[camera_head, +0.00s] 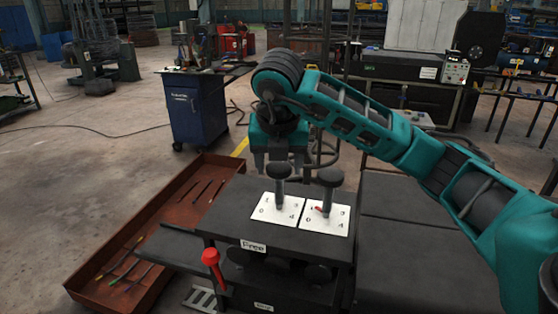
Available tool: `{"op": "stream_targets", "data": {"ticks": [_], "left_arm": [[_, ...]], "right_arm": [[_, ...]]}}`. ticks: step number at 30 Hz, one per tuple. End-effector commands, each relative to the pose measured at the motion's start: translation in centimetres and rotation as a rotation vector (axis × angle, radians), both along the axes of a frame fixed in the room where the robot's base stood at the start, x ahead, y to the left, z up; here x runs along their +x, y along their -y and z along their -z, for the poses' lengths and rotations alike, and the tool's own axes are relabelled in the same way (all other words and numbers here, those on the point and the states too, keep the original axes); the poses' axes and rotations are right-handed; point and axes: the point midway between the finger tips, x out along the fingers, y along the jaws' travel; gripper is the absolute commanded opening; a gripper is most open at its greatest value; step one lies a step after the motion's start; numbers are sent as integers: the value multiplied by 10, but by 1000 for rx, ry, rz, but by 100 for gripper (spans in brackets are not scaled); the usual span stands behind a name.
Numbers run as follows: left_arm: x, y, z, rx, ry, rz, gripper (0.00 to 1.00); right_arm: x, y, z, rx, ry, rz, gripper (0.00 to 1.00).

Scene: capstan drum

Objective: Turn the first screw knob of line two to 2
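Two dark screw knobs stand upright on a black machine top, each over a white numbered plate. The left knob (278,183) rises from the left plate (265,212). The right knob (330,188) rises from the right plate (338,222), where a red pointer shows left of the stem. No pointer is clear on the left plate. My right gripper (279,165) points down at the left knob's head, its fingers apart on either side. I cannot tell whether they touch it or sit behind it. My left gripper is out of view. I cannot tell which knob is line two's first.
The machine top (228,205) carries a "Free" label and a red-handled lever (212,262) at its front left. A rusty tray (160,215) with thin rods lies on the floor to the left. A blue cabinet (195,110) stands behind.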

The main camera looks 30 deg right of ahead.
Motion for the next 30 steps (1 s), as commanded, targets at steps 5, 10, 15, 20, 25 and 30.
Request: {"op": "stream_targets", "data": {"ticks": [5, 10, 15, 20, 25, 30], "left_arm": [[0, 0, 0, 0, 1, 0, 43], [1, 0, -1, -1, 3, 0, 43], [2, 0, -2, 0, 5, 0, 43], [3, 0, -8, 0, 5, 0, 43], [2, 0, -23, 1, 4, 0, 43], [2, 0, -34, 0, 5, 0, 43]], "right_arm": [[0, 0, -1, 0, 3, -1, 80], [1, 0, -1, 0, 4, 0, 80], [-1, -1, -8, 0, 7, -1, 80], [-8, -6, -34, -1, 10, -2, 80], [-19, -14, -68, -3, 10, -2, 80], [-29, -20, -96, -2, 10, -1, 80]]}}
